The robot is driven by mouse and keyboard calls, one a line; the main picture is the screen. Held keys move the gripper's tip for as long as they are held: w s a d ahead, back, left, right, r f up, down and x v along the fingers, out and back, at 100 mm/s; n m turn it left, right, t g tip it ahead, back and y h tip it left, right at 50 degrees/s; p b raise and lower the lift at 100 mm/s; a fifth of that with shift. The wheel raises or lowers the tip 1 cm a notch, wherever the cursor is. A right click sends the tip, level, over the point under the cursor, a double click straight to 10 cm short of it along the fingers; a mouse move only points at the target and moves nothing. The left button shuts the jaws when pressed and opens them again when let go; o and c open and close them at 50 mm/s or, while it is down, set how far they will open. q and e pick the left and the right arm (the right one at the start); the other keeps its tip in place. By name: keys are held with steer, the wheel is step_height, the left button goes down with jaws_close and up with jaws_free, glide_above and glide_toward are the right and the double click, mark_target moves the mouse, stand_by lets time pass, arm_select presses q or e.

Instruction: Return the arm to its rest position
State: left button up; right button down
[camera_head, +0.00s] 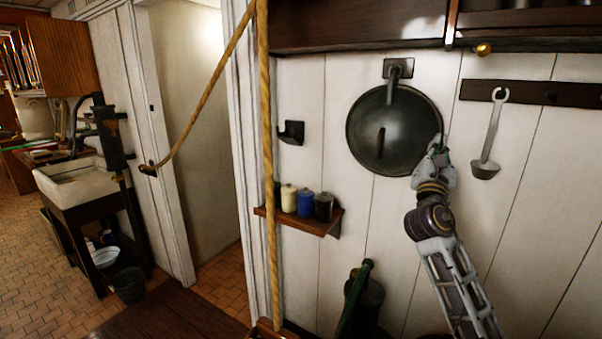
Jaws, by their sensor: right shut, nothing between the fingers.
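My right arm (455,270) reaches up from the bottom right toward the white plank wall. My right gripper (437,152) is shut, with nothing held, at the right edge of a round dark pan lid (370,130). The lid hangs on a wall hook (397,69). The gripper overlaps the lid's rim in the picture; I cannot tell whether they touch. My left gripper is not in view.
A ladle (487,150) hangs from a dark rail (540,93) to the right. A small shelf (325,222) holds several jars. A dark green can (366,300) stands below. A sink (85,178) and doorway are at left.

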steer(key=w+f+m+g+y, duration=0.2)
steer(key=w+f+y, duration=0.15)
steer(key=f, duration=1.35)
steer(key=w+f+m+g+y, duration=0.1)
steer(key=w+f+g+y, duration=0.3)
steer(key=f, duration=1.4)
steer(key=s+a+f+m+g+y, duration=0.1)
steer(key=s+f+m+g, duration=0.2)
steer(key=f, duration=1.3)
steer(key=s+a+f+m+g, duration=0.1)
steer(key=s+f+m, duration=0.35)
steer(key=f, duration=1.25)
steer(key=s+a+f+m+g+y, duration=0.25)
steer(key=s+f+m+g, duration=0.35)
steer(key=s+f, duration=2.15)
steer(key=s+a+f+m+g, duration=0.1)
steer(key=s+f+m, duration=0.1)
steer(key=s, duration=0.9)
steer(key=s+a+f+m+g, duration=0.1)
steer(key=s+f, duration=0.4)
steer(key=s, duration=0.6)
steer(key=s+a+f+m+g, duration=0.1)
steer(key=s+m, duration=0.4)
steer(key=s, duration=0.6)
step_height(320, 180, down, 3)
steer(key=shift+s+a+r+g, duration=0.15)
steer(key=shift+a+g, duration=0.15)
steer(key=shift+g, duration=0.4)
